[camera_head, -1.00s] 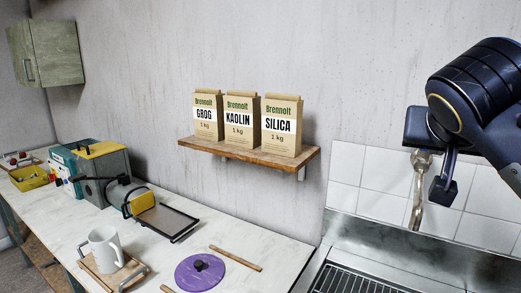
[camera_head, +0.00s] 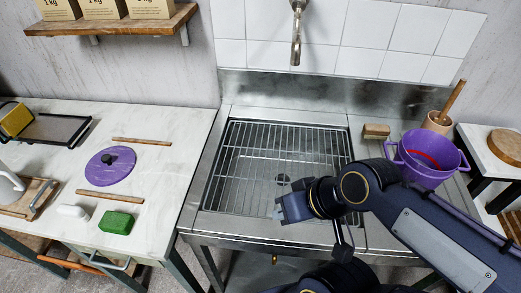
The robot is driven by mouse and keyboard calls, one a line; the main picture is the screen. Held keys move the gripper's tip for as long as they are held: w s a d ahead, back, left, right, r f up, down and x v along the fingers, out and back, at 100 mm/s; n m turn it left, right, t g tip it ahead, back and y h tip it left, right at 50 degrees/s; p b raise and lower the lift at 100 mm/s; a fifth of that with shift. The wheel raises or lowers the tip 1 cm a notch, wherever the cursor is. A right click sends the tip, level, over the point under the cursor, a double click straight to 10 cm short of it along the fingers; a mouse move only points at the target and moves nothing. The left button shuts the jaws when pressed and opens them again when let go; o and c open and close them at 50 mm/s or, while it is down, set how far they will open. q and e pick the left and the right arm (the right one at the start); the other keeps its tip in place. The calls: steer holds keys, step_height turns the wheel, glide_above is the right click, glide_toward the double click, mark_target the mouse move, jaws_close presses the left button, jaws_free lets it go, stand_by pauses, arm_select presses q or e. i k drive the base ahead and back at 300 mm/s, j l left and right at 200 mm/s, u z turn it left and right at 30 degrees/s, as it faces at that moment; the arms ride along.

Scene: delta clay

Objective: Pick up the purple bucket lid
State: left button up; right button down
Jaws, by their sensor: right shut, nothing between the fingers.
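The purple bucket lid (camera_head: 110,167) is a flat round disc with a dark knob in its middle. It lies on the white worktop at the left, between two wooden sticks. My right gripper (camera_head: 277,212) is over the front part of the sink grid, well to the right of the lid and apart from it. It is shut and empty. The purple bucket (camera_head: 428,168) stands at the right of the sink, partly hidden by my right arm, with something red inside. My left gripper is not in view.
Wooden sticks (camera_head: 141,142) (camera_head: 109,195), a green block (camera_head: 116,222) and a white object (camera_head: 73,211) lie around the lid. A tap (camera_head: 296,45) hangs above.

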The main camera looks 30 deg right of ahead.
mark_target(112, 165)
steer(key=z, duration=1.15)
steer(key=k+j, duration=0.15)
steer(key=k, duration=0.3)
steer(key=k+j, duration=0.2)
steer(key=k, duration=0.25)
steer(key=k+j, duration=0.15)
steer(key=k, duration=0.35)
